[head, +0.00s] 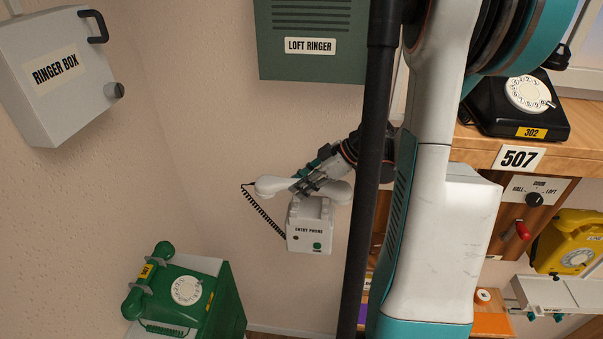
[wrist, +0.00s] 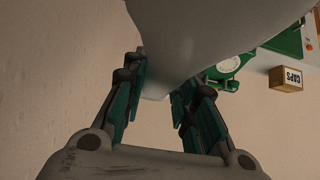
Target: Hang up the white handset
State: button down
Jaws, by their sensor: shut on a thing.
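The white handset (head: 275,186) is held roughly level in my gripper (head: 311,181), just above the white entry phone (head: 310,237) on the wall. The jaws are closed around the handset's middle. A black coiled cord (head: 262,215) runs from the handset's left end down to the phone. The cradle top (head: 309,207) shows just below the handset; I cannot tell whether they touch. In the wrist view the handset (wrist: 200,35) fills the upper middle, between the green fingers (wrist: 158,100). The phone body is hidden there.
A green dial phone (head: 186,290) stands at lower left. A grey ringer box (head: 60,75) and a green loft ringer (head: 311,68) are on the walls. At right are a wooden shelf (head: 480,147) with a black phone (head: 516,108) and a yellow phone (head: 570,243). A box marked CAPS (wrist: 286,78) shows in the wrist view.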

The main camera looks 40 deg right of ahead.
jog(key=shift+s+d, duration=0.55)
jog(key=shift+d, duration=0.2)
jog(key=shift+s, duration=0.15)
jog(key=shift+f+b, duration=1.45)
jog(key=shift+f, duration=1.15)
jog(key=shift+b, duration=0.65)
jog(key=shift+f+b, duration=1.05)
jog(key=shift+f, duration=0.05)
jog(key=shift+r, duration=0.1)
jog(key=c, duration=1.2)
grip_release()
